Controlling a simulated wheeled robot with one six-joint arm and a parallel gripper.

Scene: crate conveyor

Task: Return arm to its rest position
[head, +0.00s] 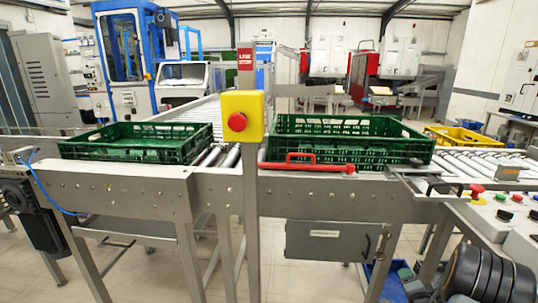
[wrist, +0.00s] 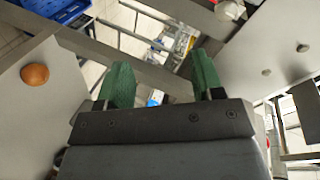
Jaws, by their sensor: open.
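My gripper (wrist: 162,80) is open in the wrist view. Its two green fingers stand apart with nothing held between them. Grey metal frame bars and the floor show beyond the fingertips. In the head view, my dark arm (head: 490,275) is at the lower right, in front of the control panel. I cannot make out the gripper clearly in that view.
Grey control panel (head: 478,222) with buttons and a red knob is close to my arm. Green crates (head: 370,153) (head: 185,150) and a yellow crate (head: 460,135) are on the roller conveyor. A yellow stop box (head: 243,103) stands in front.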

